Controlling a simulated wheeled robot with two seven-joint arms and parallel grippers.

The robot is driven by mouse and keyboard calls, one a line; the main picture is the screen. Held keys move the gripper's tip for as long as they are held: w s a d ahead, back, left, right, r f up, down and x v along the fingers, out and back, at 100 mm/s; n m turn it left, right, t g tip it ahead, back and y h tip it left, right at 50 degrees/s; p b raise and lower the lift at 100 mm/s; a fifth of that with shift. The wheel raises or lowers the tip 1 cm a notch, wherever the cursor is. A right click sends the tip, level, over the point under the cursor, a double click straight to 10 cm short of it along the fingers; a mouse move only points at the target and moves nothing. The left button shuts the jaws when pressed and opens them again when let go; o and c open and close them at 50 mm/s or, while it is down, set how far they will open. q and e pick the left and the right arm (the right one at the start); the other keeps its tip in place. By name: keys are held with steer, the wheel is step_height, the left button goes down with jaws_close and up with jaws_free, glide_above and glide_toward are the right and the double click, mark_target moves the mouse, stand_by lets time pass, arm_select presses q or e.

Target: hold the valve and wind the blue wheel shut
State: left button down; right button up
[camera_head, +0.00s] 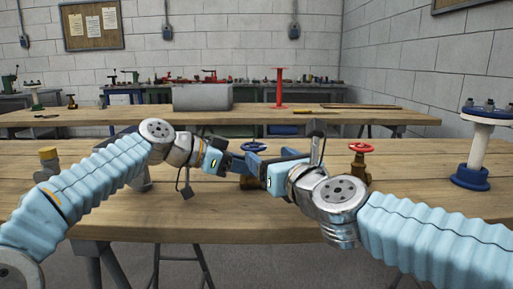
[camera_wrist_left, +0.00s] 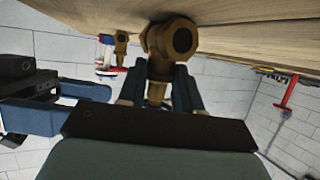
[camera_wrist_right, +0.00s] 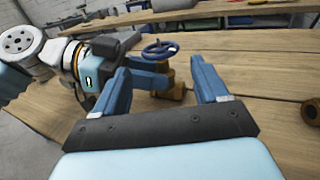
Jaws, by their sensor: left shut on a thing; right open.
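The brass valve with the blue wheel (camera_head: 253,146) stands on the near workbench, partly hidden by my grippers in the head view. My left gripper (camera_wrist_left: 158,82) is shut on the neck of the brass valve body (camera_wrist_left: 170,45) in the left wrist view. The blue wheel (camera_wrist_right: 160,50) shows on top of the valve in the right wrist view, with the brass body (camera_wrist_right: 174,88) below it. My right gripper (camera_wrist_right: 163,72) is open and empty, its fingers spread on the near side of the valve. It is apart from the wheel.
A brass valve with a red wheel (camera_head: 360,149) stands right of my right gripper. A blue and white flanged stand (camera_head: 478,150) is at the far right of the near bench (camera_head: 415,180). A second bench behind holds a grey box (camera_head: 202,97) and a red stand (camera_head: 279,88).

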mark_target(258, 149)
steer(key=x, duration=0.7)
steer(key=shift+w+a, duration=0.15)
steer(key=shift+w, duration=0.15)
steer(key=c, duration=0.8)
steer(key=shift+a+m+t+h, duration=0.15)
steer(key=shift+m+t+h, duration=0.35)
steer(key=shift+h, duration=0.4)
steer(key=shift+m+h, duration=0.3)
